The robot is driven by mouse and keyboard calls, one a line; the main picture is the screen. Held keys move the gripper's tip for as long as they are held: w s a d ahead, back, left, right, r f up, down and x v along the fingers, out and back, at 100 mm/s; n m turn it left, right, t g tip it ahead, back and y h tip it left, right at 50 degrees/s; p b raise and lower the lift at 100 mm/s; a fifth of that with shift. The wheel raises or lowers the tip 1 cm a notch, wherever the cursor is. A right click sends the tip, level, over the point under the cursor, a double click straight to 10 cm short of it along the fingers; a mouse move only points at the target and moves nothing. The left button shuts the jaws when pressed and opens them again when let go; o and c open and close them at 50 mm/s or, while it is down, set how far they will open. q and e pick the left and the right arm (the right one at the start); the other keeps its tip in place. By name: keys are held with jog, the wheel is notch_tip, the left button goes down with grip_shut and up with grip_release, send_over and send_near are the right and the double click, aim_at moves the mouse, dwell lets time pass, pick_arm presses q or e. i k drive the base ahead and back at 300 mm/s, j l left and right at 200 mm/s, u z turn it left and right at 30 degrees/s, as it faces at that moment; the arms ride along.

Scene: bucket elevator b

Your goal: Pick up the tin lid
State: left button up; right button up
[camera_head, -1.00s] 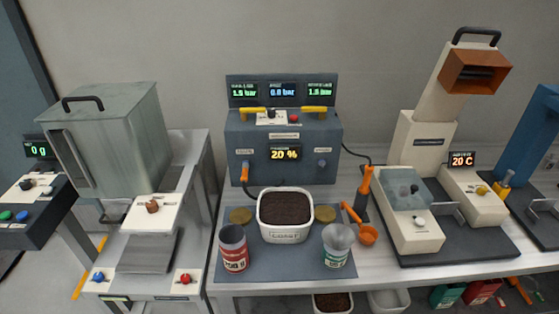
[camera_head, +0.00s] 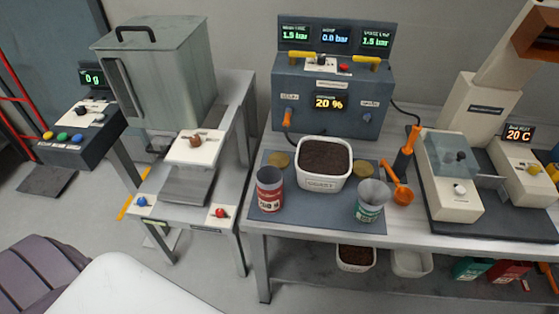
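Two flat, round, gold-brown tin lids lie on the dark grey mat (camera_head: 315,219) on the bench. The left lid (camera_head: 279,159) is beside the upper left of a white tub (camera_head: 323,184) of dark granules. The right lid (camera_head: 364,169) is beside the tub's right side. An open red-labelled tin (camera_head: 270,190) stands in front of the left lid. An open green-labelled tin (camera_head: 371,200) stands in front of the right lid. Neither of my grippers is in view.
An orange scoop (camera_head: 402,194) lies right of the green tin. A dark control unit (camera_head: 330,98) stands behind the tub. A grey metal hopper machine (camera_head: 160,75) is on the left, with a gap between its stand and the bench. Bins (camera_head: 356,258) sit on the lower shelf.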

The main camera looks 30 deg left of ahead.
aim_at(281, 160)
jog(key=i+l+u, duration=0.4)
jog(key=l+u, duration=0.2)
jog(key=i+l+u, duration=0.1)
jog(key=l+u, duration=0.15)
jog(key=l, duration=0.3)
